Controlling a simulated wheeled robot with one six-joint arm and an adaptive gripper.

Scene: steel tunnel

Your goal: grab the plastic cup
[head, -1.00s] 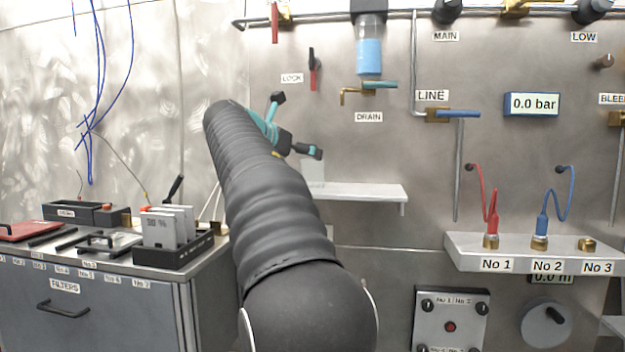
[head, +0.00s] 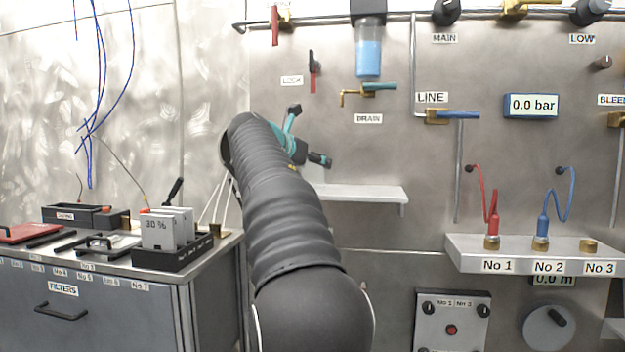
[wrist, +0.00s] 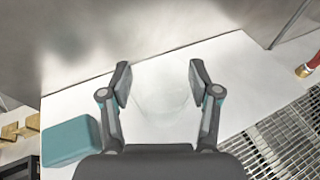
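The plastic cup (wrist: 163,98) is clear and shows only as a faint round outline in the wrist view. It is on the white shelf (wrist: 235,65), between the spread fingers of my gripper (wrist: 161,80). The fingers are open, one on each side of the cup; I cannot tell whether either touches it. In the head view my gripper (head: 307,134) is at the left end of the shelf (head: 365,193), close to the wall. The cup cannot be made out there, behind my gripper and arm.
A teal block (wrist: 72,142) lies left of my gripper in the wrist view. A metal wall stands behind the shelf, with the drain valve (head: 368,88) above. A cabinet (head: 90,305) with filter boxes (head: 168,230) stands at left. The right part of the shelf looks clear.

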